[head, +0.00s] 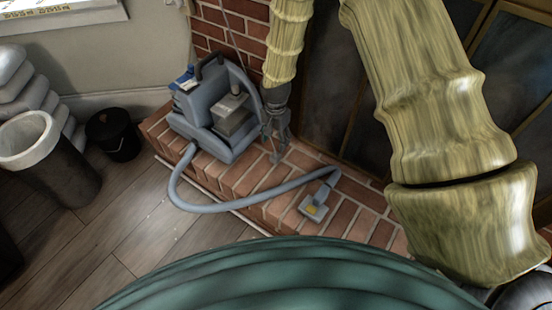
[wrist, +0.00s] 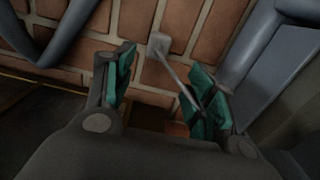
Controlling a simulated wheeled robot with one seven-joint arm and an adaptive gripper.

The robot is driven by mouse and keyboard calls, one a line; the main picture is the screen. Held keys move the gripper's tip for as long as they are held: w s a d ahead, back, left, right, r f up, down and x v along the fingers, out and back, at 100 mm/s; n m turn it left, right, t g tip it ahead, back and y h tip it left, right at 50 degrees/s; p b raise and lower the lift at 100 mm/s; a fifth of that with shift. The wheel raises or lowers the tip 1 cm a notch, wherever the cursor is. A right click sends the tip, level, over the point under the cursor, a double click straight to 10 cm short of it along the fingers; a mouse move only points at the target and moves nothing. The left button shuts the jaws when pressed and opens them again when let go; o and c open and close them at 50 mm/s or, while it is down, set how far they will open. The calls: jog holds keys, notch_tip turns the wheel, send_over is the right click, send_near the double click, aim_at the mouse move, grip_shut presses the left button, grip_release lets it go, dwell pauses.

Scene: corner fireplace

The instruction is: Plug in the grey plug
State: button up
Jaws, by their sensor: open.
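In the wrist view, a small light-grey block (wrist: 158,45) lies against the bricks, just beyond the fingertips. A thin grey cord (wrist: 178,80) runs from it towards the right finger. It looks like the grey plug, but I cannot tell plug from socket for sure. My gripper (wrist: 163,85) is open, with a green-padded finger on either side and nothing clamped between them. In the head view my gripper (head: 276,138) points down over the brick hearth, close to the right side of the grey-blue machine (head: 215,110). I cannot make out a separate socket.
The machine's thick hose (head: 230,205) curves across the brick hearth (head: 255,185) to a grey nozzle (head: 315,203). The dark fireplace doors (head: 335,90) stand behind. A black bucket (head: 113,135) and a tall bin (head: 45,165) stand at left. The wooden floor (head: 140,225) is clear.

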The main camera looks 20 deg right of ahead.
aim_at(276, 154)
notch_tip(276, 154, down, 3)
jog(key=shift+r+b, duration=0.1)
jog(key=shift+b, duration=0.2)
jog(key=shift+s+f+b, duration=0.2)
jog(key=shift+f+b, duration=0.55)
jog(key=shift+f, duration=0.55)
jog(key=shift+s+f+b, duration=0.15)
jog(key=shift+f+b, duration=0.55)
jog(key=shift+f, duration=0.6)
jog(key=c, duration=1)
